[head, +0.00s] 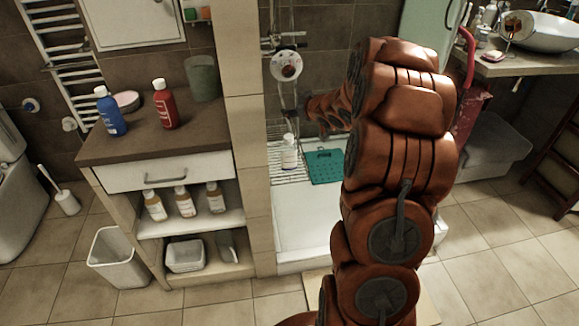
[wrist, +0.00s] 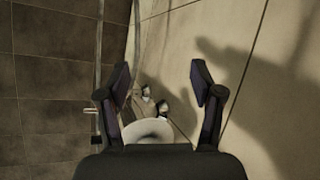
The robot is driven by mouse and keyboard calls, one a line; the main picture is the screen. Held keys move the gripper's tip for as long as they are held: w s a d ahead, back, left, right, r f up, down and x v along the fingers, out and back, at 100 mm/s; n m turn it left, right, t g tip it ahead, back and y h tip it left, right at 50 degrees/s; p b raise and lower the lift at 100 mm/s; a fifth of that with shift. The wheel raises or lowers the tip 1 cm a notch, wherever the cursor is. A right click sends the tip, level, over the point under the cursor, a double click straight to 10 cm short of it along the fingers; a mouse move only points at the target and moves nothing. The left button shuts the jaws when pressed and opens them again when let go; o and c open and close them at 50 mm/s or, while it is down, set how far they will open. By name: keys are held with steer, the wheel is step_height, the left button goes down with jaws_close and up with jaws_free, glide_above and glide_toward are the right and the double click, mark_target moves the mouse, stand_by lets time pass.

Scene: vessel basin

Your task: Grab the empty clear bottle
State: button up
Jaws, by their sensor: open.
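A pale, see-through-looking bottle (head: 289,152) with a white label stands upright on a wire rack (head: 290,177) in the shower corner in the head view. I cannot tell whether it is empty. My gripper (wrist: 160,78) is open in the wrist view, its two dark fingers wide apart with nothing held between them. In the head view my arm reaches into the shower, its end above and to the right of the bottle; the fingers are not clear there. No bottle is clearly visible in the wrist view.
Shower fittings (head: 286,66) are on the wall above; a tiled partition (head: 249,150) stands left. A cabinet (head: 124,153) holds a blue bottle (head: 110,112), a red bottle (head: 164,104) and several orange-labelled bottles (head: 182,201).

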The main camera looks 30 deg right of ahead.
mark_target(293, 141)
steer(key=shift+s+d+f+n+t+y+b, duration=0.15)
steer(key=shift+s+f+n+t+y+b, duration=0.4)
steer(key=shift+f+y+b, duration=1.35)
steer(key=shift+s+d+f+n+t+y+b, duration=0.2)
steer(key=shift+f+t+y+b, duration=0.7)
steer(key=shift+f, duration=1.9)
steer(key=shift+s+d+f+n+t+y+b, duration=0.1)
steer(key=shift+s+f+n+t+y+b, duration=0.35)
steer(key=shift+f+y+b, duration=1.45)
steer(key=w, duration=0.1)
steer(key=w+a+h, duration=0.1)
steer(key=w, duration=0.1)
steer(key=shift+w+a+f, duration=0.1)
steer(key=shift+a+f, duration=0.15)
steer(key=shift+a, duration=0.1)
steer(key=shift+w+a, duration=0.2)
steer(key=shift+w, duration=0.5)
steer(key=c, duration=1.1)
steer(key=shift+r, duration=0.15)
